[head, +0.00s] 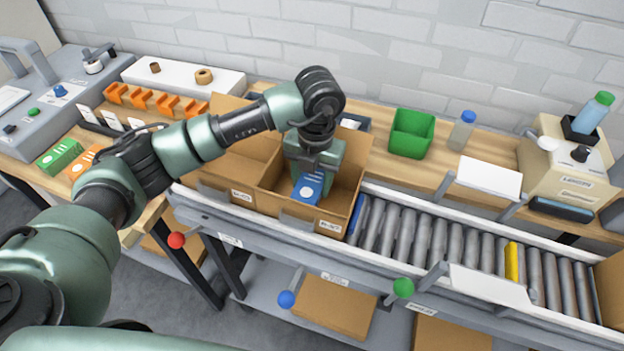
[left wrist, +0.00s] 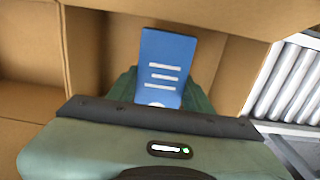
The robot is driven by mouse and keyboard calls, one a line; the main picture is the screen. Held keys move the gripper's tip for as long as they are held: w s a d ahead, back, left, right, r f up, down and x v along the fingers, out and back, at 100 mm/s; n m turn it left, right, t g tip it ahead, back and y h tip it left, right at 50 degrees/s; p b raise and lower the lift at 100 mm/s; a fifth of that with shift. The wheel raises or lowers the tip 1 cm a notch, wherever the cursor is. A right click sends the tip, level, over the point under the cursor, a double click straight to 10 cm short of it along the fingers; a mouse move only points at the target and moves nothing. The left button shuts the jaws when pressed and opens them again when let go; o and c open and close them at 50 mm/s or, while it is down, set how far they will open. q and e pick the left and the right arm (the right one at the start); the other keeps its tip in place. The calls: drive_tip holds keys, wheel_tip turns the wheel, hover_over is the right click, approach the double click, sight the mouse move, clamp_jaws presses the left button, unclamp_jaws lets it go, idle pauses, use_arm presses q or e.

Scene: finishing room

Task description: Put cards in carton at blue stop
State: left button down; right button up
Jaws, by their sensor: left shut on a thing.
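My left gripper (head: 312,178) is shut on a blue card pack (head: 306,189), which also shows in the left wrist view (left wrist: 166,62) between the green fingers. It holds the pack inside the mouth of an open carton (head: 297,212) on the roller line. Whether the pack touches the carton floor cannot be told. A blue roller (head: 361,214) lies just right of this carton. A blue ball knob (head: 286,299) hangs below the line's front edge. My right gripper is not in view.
Another open carton (head: 228,183) adjoins on the left. Green (head: 60,154) and orange (head: 84,162) packs lie on the left bench. A green bin (head: 411,135) and bottle (head: 461,131) stand behind. Rollers (head: 437,240) to the right are clear up to a carton (head: 611,287).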

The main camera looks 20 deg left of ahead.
use_arm(q)
drive_tip(key=shift+a+f+b, duration=0.15)
drive_tip(key=shift+f+b, duration=1.35)
drive_tip(key=shift+f, duration=0.6)
drive_tip(key=c, duration=0.6)
unclamp_jaws()
drive_tip(key=shift+o, duration=0.2)
drive_tip(key=shift+r, duration=0.1)
drive_tip(key=shift+r+p, duration=0.65)
drive_tip(key=shift+r, duration=0.35)
drive_tip(key=shift+r+p, duration=1.6)
drive_tip(key=shift+r, duration=1.4)
